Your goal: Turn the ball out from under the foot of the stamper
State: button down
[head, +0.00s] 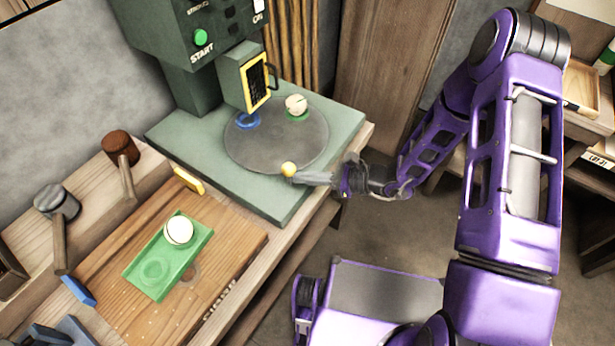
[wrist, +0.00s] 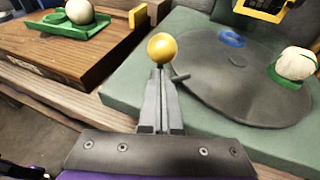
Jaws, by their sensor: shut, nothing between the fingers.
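The stamper (head: 185,88) is a dark green machine on a pale green base. Its foot (head: 244,77), with a yellow-framed dark face, overhangs the rear of a round grey turntable (head: 270,150). A white ball (head: 296,102) with a dark line sits in a green ring on the turntable, right of the foot; it also shows in the wrist view (wrist: 296,63). A blue ring (head: 247,121) lies empty below the foot. A yellow knob (head: 288,169) stands at the turntable's near edge. My gripper (wrist: 160,75) is shut and empty, its tips right at the knob; contact is unclear.
A green tray (head: 150,285) with another white ball (head: 179,230) lies on a wooden board at left. Two mallets (head: 119,147) stand beyond it. The stamper base's front edge (head: 285,215) lies near my gripper. Floor shows at right.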

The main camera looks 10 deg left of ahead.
jog(key=shift+s+a+f+b, duration=0.1)
jog(key=shift+s+a+b, duration=0.6)
jog(key=shift+a, duration=0.5)
jog(key=shift+s+a, duration=0.2)
jog(key=shift+s, duration=0.05)
jog(key=shift+d, duration=0.5)
jog(key=s+v, duration=0.1)
jog(key=v, duration=1.2)
jog(key=shift+s+f+p, duration=0.3)
jog(key=shift+f+p, duration=0.05)
jog(key=shift+d, duration=0.15)
